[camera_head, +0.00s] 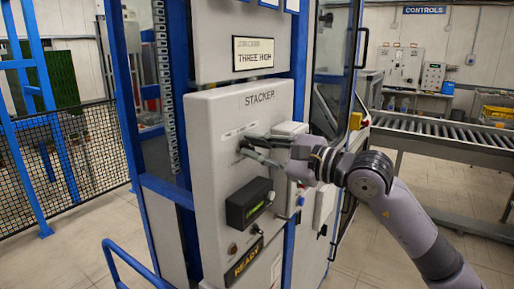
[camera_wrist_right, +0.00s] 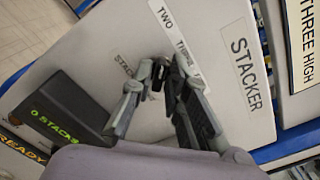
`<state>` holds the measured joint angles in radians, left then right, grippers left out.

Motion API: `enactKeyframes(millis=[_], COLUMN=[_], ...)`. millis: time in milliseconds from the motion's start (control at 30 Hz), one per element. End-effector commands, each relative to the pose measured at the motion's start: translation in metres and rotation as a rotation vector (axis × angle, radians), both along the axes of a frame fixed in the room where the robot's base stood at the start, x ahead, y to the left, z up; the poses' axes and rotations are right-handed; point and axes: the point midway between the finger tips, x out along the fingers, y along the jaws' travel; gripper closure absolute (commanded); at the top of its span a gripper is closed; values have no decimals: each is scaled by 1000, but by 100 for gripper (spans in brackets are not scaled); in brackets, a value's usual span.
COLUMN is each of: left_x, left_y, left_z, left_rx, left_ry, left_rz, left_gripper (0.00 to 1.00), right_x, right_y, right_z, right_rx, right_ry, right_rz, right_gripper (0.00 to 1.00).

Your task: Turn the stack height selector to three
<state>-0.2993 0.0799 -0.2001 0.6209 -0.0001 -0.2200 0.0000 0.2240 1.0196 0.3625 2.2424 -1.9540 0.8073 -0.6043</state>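The stack height selector (camera_wrist_right: 157,77) is a small dark knob on the grey STACKER panel (camera_head: 215,115), mostly hidden by my fingers. My right gripper (camera_head: 246,147) reaches the panel from the right. In the right wrist view its fingertips (camera_wrist_right: 159,78) are close together on either side of the knob, seemingly closed on it. A label strip (camera_wrist_right: 175,40) above the knob reads TWO and THREE, with its end partly covered. The knob's pointer cannot be made out. The sign (camera_head: 253,57) above the panel reads THREE HIGH. My left gripper is out of view.
A black display box (camera_head: 249,204) with green text juts out below the selector. A READY sign (camera_head: 243,260) is lower down. A blue post (camera_head: 300,60) and a glass door stand right of the panel. A roller conveyor (camera_head: 440,130) runs behind my right arm.

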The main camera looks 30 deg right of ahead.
Motion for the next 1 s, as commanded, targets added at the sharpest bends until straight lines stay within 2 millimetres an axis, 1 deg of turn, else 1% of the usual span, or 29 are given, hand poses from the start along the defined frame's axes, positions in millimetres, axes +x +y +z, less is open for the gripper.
enactKeyframes(millis=[33,200,667,833,1000], left_x=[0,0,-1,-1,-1], left_y=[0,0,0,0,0], left_z=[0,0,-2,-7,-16], left_rx=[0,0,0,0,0], left_ry=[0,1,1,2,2], left_rz=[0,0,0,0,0], left_gripper=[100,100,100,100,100], right_x=[0,0,0,0,0], right_y=[0,0,0,0,-1], right_z=[0,0,-1,-1,-1], right_rx=[0,0,14,67,170], right_ry=[0,0,6,28,70], right_rz=[0,0,0,0,-1], right_gripper=[90,100,100,100,100])
